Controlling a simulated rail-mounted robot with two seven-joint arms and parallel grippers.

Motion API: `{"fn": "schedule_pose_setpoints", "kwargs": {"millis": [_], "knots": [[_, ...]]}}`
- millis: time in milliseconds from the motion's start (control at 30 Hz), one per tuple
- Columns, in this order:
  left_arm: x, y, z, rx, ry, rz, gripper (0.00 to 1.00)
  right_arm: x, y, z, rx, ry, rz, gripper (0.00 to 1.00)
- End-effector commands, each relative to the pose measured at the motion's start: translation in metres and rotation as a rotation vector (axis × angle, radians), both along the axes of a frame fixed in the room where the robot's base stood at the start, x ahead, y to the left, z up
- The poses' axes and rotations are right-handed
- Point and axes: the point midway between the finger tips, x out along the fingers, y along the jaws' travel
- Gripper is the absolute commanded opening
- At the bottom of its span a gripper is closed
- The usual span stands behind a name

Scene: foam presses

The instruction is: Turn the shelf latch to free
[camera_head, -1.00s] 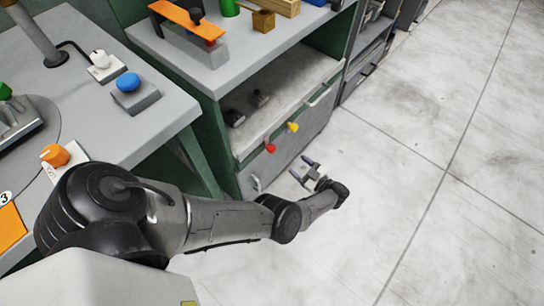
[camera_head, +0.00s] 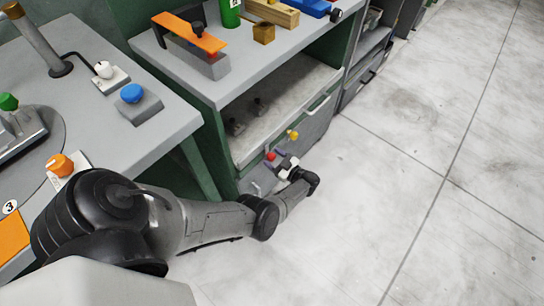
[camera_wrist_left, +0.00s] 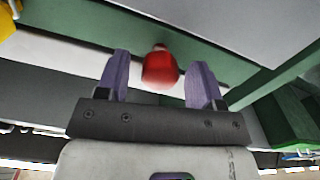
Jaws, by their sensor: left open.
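A red knob (camera_head: 271,156) sits at the front of the open shelf compartment under the green-sided bench. A yellow knob (camera_head: 293,135) sits farther along the same front. I cannot tell from the frames which of them is the shelf latch. My left gripper (camera_head: 276,161) is open at the red knob. In the left wrist view the red knob (camera_wrist_left: 160,70) shows between the two purple fingers of the left gripper (camera_wrist_left: 160,76), with a gap on each side. The yellow knob (camera_wrist_left: 8,20) is at the upper left there. My right gripper is not in view.
The shelf floor (camera_head: 285,108) holds small dark items at its left. A drawer front with a pale handle (camera_head: 318,104) lies beside the knobs. The bench top above (camera_head: 240,83) overhangs the compartment. The pale floor (camera_head: 390,180) to the right is clear.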

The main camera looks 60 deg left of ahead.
Motion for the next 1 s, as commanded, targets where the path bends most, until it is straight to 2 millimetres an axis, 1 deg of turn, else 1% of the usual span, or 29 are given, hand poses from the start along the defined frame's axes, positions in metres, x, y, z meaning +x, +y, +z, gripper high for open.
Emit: {"fn": "schedule_pose_setpoints", "kwargs": {"millis": [100,200,500,1000], "knots": [[-0.0024,0.0068,0.0001,0.0,-0.001,0.0,0.61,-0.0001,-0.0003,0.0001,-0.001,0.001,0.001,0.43],[-0.0033,0.0093,0.0002,0.0,-0.001,0.0,0.61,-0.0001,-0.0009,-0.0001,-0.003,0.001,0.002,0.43],[-0.0036,0.01,0.0001,0.0,-0.001,0.0,0.6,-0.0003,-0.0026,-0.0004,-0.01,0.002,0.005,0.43],[-0.0034,0.0095,0.0001,0.0,-0.001,0.0,0.12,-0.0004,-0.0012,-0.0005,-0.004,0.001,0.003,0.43]]}}
